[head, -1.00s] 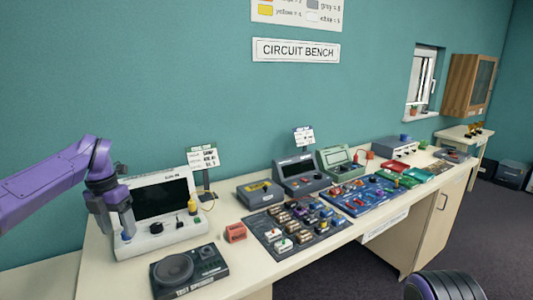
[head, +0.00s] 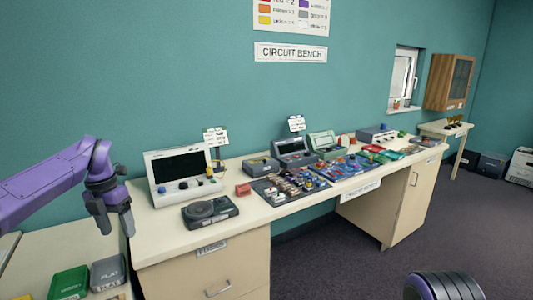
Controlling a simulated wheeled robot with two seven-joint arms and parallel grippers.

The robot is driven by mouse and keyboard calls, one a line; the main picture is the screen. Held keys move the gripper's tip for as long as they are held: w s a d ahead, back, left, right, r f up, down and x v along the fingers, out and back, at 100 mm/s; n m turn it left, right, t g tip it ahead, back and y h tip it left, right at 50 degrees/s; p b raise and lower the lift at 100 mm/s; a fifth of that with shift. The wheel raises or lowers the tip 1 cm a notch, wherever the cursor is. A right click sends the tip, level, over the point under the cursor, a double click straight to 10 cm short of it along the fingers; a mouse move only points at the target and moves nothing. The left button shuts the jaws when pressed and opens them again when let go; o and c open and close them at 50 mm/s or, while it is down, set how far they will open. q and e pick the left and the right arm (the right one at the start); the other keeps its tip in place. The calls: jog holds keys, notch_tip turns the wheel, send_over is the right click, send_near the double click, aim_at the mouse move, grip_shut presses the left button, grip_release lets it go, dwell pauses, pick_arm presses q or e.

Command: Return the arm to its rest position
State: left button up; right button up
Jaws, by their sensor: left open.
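My left arm comes in from the left in the head view, purple with a dark grey gripper. My left gripper (head: 116,226) is open and empty, its fingers pointing down. It hangs in front of the left end of the circuit bench (head: 160,228), left of the test speaker (head: 210,211) and the device with a black screen (head: 181,170). A rounded dark and purple part of mine shows at the bottom right. My right gripper does not show.
The bench holds a dark mat (head: 271,193) of small parts, a blue board (head: 343,168) and a red block (head: 243,189). A green box (head: 70,283) and a grey box (head: 108,272) sit at the lower left. Dark floor (head: 330,265) is clear in front.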

pick_arm(q)
notch_tip(320, 180, down, 10)
jog(key=w+m+t+y, duration=0.3)
jog(key=m+y, duration=0.1)
jog(key=y, duration=0.4)
jog(key=s+d+f+m+t, duration=0.2)
jog(key=s+d+f+m, duration=0.15)
jog(key=f+m, duration=0.35)
jog(key=s+d+f+m+t, duration=0.3)
jog(key=d+f+m, duration=0.15)
jog(key=f, duration=0.45)
jog(key=s+d+f+m+g+h, duration=0.1)
jog(key=s+d+f+m+h, duration=0.1)
jog(key=s+f+m, duration=0.45)
jog(key=s+d+f+m+h, duration=0.15)
jog(key=s+f, duration=0.25)
jog(key=s, duration=0.5)
jog(key=s+a+f+m+g, duration=0.1)
jog(key=s+a+m+g, duration=0.1)
jog(key=s, duration=0.7)
jog(key=s+a+f+m+g, duration=0.1)
jog(key=s+a+f+m, duration=0.1)
jog(key=s, duration=0.8)
jog(key=shift+s+f+g, duration=0.25)
jog(key=shift+g, duration=0.15)
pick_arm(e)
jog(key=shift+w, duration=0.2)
pick_arm(q)
jog(key=shift+h, duration=0.25)
